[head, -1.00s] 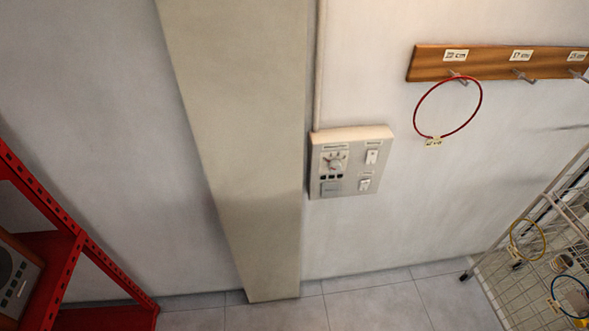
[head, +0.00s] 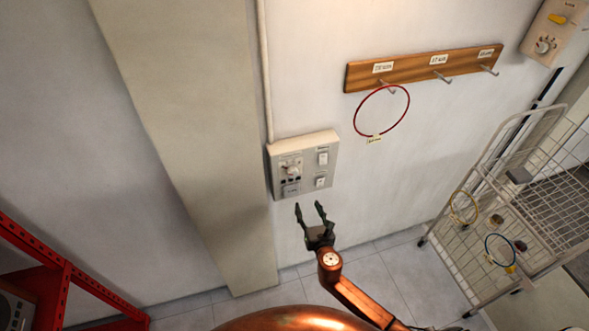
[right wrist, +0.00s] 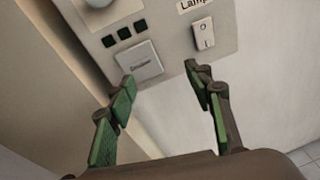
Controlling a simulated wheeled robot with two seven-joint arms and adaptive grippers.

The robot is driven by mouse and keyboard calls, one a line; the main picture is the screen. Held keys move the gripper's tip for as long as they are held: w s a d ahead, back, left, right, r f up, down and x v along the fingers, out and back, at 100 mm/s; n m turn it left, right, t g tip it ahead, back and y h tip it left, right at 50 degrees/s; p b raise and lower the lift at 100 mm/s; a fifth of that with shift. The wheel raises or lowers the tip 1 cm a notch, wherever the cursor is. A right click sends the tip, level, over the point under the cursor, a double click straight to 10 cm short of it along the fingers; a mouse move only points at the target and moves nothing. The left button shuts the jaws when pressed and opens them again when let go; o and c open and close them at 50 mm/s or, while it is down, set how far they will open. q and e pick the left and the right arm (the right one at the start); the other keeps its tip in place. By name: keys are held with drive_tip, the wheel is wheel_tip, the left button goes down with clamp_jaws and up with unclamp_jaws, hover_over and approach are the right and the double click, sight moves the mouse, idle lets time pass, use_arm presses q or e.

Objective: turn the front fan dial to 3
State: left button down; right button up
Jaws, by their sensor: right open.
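A beige wall panel (head: 330,149) carries a round white dial (head: 292,170) with marks around it, switches and a square button. I cannot read the dial's setting. In the right wrist view the dial (right wrist: 99,2) is cut off by the top edge. A second panel (head: 556,22) with a similar dial (head: 543,47) hangs at the far upper right. Which dial is the front fan's is not legible. My right gripper (head: 309,208) is open and empty, just below the nearer panel; its green-padded fingers (right wrist: 159,75) point up at the panel's lower edge. My left gripper is out of view.
A wooden hook rail (head: 415,69) with a red ring (head: 357,119) is right of the panel. A wire rack (head: 505,215) stands at right, a red shelf (head: 62,275) at lower left. A pillar (head: 185,140) juts out left of the panel.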

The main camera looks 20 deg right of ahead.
sight(294, 175)
drive_tip(key=a+r+n+t+p, duration=0.1)
drive_tip(key=a+r+n+t, duration=0.15)
drive_tip(key=r, duration=0.85)
drive_tip(key=shift+n+y, duration=0.4)
drive_tip(key=shift+n, duration=0.15)
drive_tip(key=w, duration=0.7)
drive_tip(key=shift+w+a, duration=0.4)
drive_tip(key=c, duration=1.2)
